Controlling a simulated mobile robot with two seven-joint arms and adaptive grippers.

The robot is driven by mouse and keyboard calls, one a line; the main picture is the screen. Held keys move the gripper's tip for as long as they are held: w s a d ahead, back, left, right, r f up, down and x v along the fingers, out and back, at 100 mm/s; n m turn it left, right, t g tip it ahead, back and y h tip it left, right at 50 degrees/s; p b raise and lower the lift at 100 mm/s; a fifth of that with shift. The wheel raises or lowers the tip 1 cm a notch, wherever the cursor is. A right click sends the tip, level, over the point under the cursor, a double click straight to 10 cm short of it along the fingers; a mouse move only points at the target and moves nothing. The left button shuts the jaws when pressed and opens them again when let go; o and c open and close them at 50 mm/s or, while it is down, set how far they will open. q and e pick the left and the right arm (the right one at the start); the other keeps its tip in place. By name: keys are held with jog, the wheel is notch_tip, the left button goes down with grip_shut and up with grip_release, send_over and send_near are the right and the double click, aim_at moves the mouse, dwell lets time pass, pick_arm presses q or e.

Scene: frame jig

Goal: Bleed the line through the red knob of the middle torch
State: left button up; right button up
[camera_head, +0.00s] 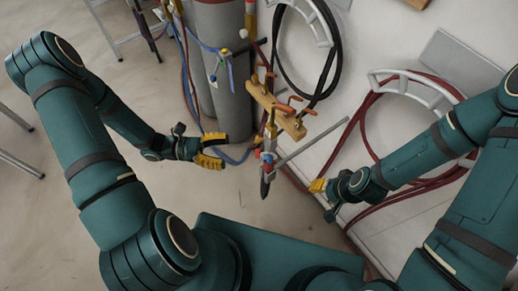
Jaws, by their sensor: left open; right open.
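A torch-like tool (267,172) with a dark tip and small red and blue parts hangs below a tan bar with orange handles (277,111). Which of these small parts is the red knob of the middle torch, I cannot tell. My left gripper (216,150) has yellow fingers, is open and empty, and is to the left of the hanging tool, apart from it. My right gripper (320,190) is open and empty, to the right of and a little below the tool, also apart from it.
Grey gas cylinders (228,95) stand behind, with red and blue hoses. A black hose coil (333,50) and a dark red hose coil (368,110) hang on white holders at the right. A thin grey rod (312,142) sticks out beside the tool.

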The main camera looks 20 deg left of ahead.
aim_at(258, 151)
pick_arm(q)
jog(key=x, duration=1)
jog(key=shift+w+d, duration=0.1)
grip_shut()
